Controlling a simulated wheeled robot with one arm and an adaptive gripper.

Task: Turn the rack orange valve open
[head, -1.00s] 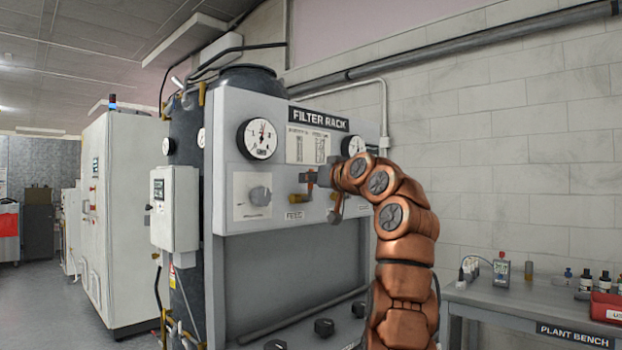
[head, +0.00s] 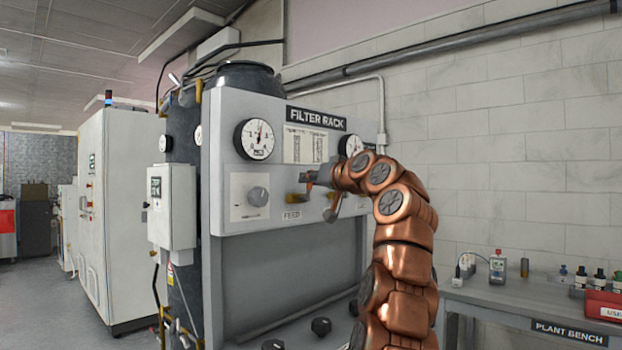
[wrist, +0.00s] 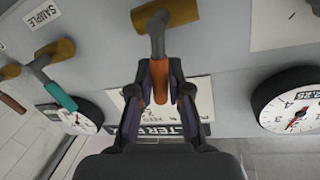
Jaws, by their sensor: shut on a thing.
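The orange valve (wrist: 160,83) has a grey lever with an orange grip, on a brass body (wrist: 165,16) fixed to the rack panel. In the wrist view the lever runs down from the body, between my fingers. My gripper (wrist: 160,92) is shut on the orange grip, with a finger on each side.
A teal-handled valve (wrist: 55,92) and a SAMPLE label (wrist: 42,14) are to the left in the wrist view. The plant bench (head: 500,295) with bottles stands at right.

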